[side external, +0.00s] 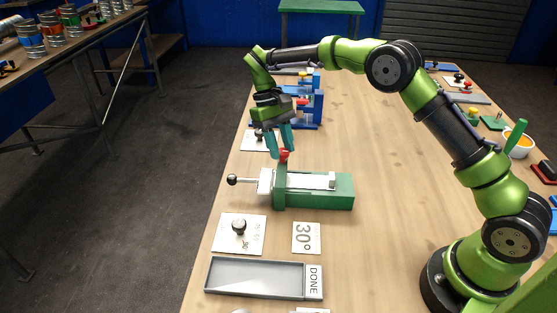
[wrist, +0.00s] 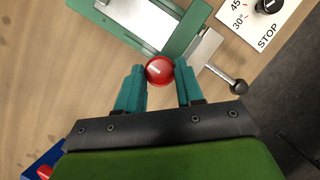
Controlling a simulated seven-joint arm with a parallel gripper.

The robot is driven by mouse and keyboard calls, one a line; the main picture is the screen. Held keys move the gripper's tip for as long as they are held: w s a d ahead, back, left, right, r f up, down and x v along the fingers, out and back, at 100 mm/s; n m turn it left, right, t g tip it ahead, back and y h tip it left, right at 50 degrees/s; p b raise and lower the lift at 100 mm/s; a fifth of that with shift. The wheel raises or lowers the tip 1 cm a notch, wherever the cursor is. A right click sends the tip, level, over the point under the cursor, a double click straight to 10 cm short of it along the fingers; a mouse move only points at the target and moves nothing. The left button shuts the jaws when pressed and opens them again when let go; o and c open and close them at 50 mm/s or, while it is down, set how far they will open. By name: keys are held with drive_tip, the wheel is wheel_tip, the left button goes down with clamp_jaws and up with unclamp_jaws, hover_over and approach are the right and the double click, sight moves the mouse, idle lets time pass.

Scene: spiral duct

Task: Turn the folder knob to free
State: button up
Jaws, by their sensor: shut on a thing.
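The folder is a green block (side external: 342,197) with a pale metal plate on top, standing on the wooden table; it also shows in the wrist view (wrist: 188,36). A red knob (side external: 284,155) stands at its far left corner. In the wrist view the red round knob (wrist: 159,70) with a white mark sits between the teal fingertips. My gripper (side external: 283,152) comes down from above, tilted, and is shut on the red knob. It also shows in the wrist view (wrist: 160,75). A lever with a black ball (side external: 232,180) sticks out from the folder's left side.
A blue device (side external: 308,108) stands behind my gripper. The table is clear right of the folder.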

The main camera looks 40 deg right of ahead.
drive_tip(key=shift+n, duration=0.3)
drive_tip(key=o, duration=1)
drive_tip(key=shift+o, duration=0.2)
drive_tip(key=v, duration=0.7)
drive_tip(key=shift+r, duration=0.25)
drive_tip(key=shift+w+a, duration=0.1)
